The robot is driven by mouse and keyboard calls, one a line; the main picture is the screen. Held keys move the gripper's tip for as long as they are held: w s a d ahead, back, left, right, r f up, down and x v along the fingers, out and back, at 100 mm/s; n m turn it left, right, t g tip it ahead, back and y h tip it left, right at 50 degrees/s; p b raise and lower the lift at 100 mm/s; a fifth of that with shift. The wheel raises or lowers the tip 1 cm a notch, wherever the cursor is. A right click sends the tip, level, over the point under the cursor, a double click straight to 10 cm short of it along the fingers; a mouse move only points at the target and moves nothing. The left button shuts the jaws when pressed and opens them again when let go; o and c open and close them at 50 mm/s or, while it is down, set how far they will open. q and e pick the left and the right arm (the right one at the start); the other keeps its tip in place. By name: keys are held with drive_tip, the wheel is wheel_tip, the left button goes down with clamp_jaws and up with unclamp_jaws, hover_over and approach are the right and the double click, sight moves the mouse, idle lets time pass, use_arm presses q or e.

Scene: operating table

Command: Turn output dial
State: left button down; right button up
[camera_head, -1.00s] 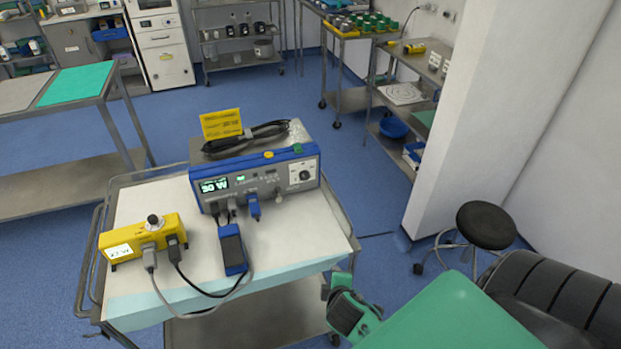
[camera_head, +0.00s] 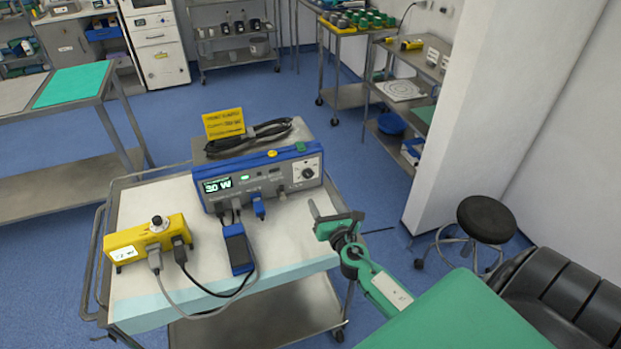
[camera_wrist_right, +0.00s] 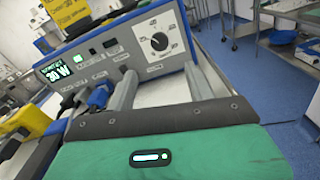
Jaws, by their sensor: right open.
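The output dial is a round knob on a white plate with marks, at the right end of the front panel of a blue and grey generator (camera_head: 262,190). The dial shows in the head view (camera_head: 308,174) and, upright and clear, in the right wrist view (camera_wrist_right: 159,41). The generator's screen (camera_head: 217,185) reads 30 W. My right gripper (camera_head: 333,212) is open and empty, in front of and below the dial, apart from it. In the right wrist view its two fingers (camera_wrist_right: 160,82) point toward the panel, either side of the dial's line. My left gripper is not in view.
Cables and a blue-grey handset (camera_head: 238,248) lie in front of the generator. A yellow card (camera_head: 224,123) and coiled black cable rest on top.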

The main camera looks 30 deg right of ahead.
sight(309, 176)
drive_tip(key=x, duration=1.2)
drive_tip(key=shift+s, duration=0.1)
drive_tip(key=shift+c, duration=0.4)
drive_tip(key=c, duration=0.9)
drive_tip(key=shift+f+m, duration=0.1)
drive_tip(key=shift+m, duration=0.2)
